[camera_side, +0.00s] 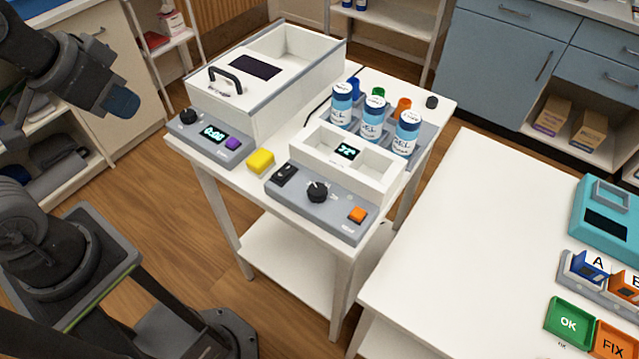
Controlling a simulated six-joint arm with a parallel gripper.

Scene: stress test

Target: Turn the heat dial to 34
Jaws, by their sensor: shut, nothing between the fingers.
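A black dial (317,191) sits on the grey front panel of the white right-hand device. A small lit display (347,151) is on that device; its digits are too small to read surely. A second black dial (188,117) is on the left device, beside a display (214,133) that seems to show 0:00. No label naming the heat dial is legible. My gripper (122,101), dark with a blue end, is at the upper left, raised and well apart from both dials. It looks shut and empty.
Beside the right dial are a black switch (285,173) and an orange button (357,214). A yellow block (260,161) lies between the devices. Blue-and-white bottles (372,121) stand behind. A black handle (226,78) tops the left device. The right table (470,220) is mostly clear.

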